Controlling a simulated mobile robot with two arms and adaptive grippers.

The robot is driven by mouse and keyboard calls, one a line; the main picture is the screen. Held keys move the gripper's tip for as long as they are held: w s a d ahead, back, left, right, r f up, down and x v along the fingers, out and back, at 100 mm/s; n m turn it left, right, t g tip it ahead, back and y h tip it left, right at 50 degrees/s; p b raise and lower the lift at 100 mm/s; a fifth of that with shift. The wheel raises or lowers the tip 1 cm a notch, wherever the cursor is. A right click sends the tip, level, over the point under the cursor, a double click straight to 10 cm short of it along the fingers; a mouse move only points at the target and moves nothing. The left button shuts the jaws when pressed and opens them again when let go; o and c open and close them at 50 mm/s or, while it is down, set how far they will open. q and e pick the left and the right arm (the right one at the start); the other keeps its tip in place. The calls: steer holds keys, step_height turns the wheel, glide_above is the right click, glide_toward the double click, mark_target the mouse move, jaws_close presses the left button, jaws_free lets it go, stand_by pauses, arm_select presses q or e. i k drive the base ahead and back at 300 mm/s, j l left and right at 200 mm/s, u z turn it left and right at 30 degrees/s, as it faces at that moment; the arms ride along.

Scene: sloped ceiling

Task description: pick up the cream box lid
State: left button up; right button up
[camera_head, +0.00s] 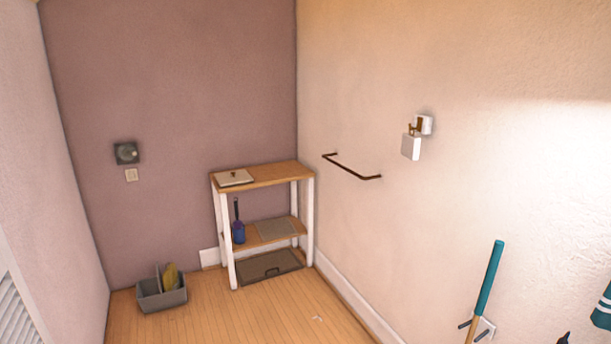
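The cream box lid (234,178) lies flat on the left end of the wooden top of a small shelf unit (275,175) in the far corner. It is a thin, pale rectangle with a small dark knob on top. Whether a box is under it, I cannot tell. Neither of my grippers shows in the head view.
A grey caddy (162,295) with a yellowish item stands on the floor left of the shelf. A dark tray (269,266) lies beneath. The wooden floor (250,315) in front is mostly clear.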

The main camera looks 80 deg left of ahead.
mark_target(241, 177)
steer(key=u, duration=0.45)
steer(key=j+u, duration=0.1)
steer(key=u, duration=0.4)
steer(key=j+u, duration=0.1)
steer(key=u, duration=0.8)
steer(key=j+u, duration=0.1)
steer(key=u, duration=0.4)
steer(key=k+l+u, duration=0.1)
steer(key=u, duration=0.35)
steer(key=k+l+u, duration=0.1)
steer(key=u, duration=0.35)
steer(key=i+u, duration=0.3)
steer(key=i, duration=0.8)
steer(key=i+z, duration=0.1)
steer(key=i, duration=0.4)
steer(key=i+j+z, duration=0.1)
steer(key=i, duration=0.35)
steer(key=i+j+z, duration=0.1)
steer(key=i, duration=0.4)
steer(key=i+j+z, duration=0.1)
steer(key=i, duration=0.4)
